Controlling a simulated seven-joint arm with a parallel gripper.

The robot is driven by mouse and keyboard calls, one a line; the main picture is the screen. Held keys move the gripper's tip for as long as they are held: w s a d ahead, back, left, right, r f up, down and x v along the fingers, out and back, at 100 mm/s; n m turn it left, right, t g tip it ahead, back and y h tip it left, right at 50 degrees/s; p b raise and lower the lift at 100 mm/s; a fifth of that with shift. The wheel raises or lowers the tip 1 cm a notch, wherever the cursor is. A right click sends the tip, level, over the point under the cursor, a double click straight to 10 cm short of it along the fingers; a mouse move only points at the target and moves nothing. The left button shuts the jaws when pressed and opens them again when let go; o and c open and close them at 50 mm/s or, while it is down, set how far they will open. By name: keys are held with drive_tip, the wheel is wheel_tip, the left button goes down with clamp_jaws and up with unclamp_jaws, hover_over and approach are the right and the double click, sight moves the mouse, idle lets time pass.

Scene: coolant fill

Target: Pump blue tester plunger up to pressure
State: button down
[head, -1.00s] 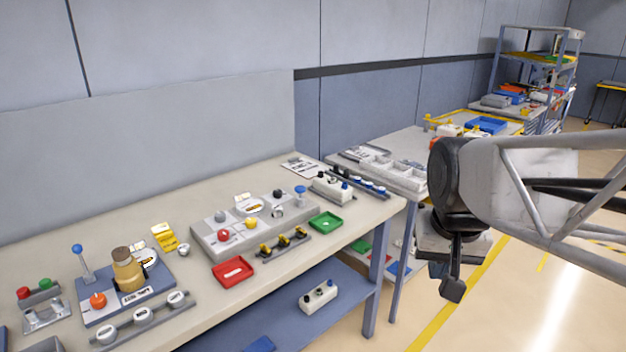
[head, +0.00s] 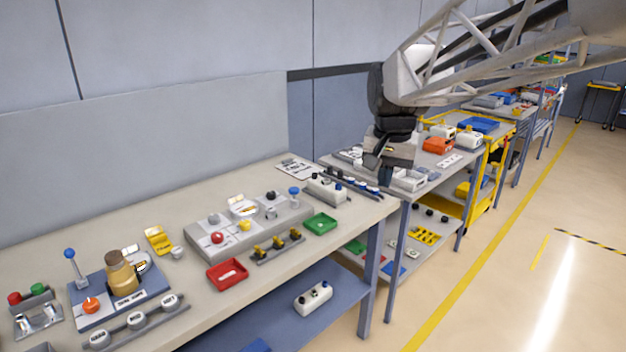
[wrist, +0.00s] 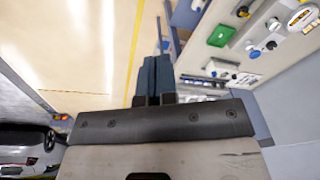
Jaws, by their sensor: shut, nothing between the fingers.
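The blue plunger (head: 294,190) stands upright at the far right corner of the grey tester block (head: 205,247) on the near bench. Its round blue cap is raised above the block. My gripper (head: 372,161) is in the air to the right of and beyond the plunger in the head view, apart from it. In the wrist view its dark fingers (wrist: 152,75) are together and empty. Small blue caps show at the right of the wrist view, but I cannot tell which is the plunger.
A green tray (head: 321,225), a red tray (head: 228,274) and a white box with knobs (head: 326,190) sit close around the tester. A blue-knobbed lever (head: 69,254) stands at the left. A grey wall panel is behind the bench.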

drive_tip(key=w+a+m, duration=0.1)
drive_tip(key=w+a, duration=0.4)
drive_tip(key=w, duration=0.8)
drive_tip(key=m+g, duration=0.2)
drive_tip(key=m, duration=0.2)
hover_over(294, 189)
wheel_tip(294, 189, down, 9)
drive_tip(key=shift+f, duration=0.15)
wheel_tip(294, 189, down, 14)
drive_tip(key=shift+a+r, duration=0.1)
drive_tip(key=shift+r, duration=0.1)
idle(0.3)
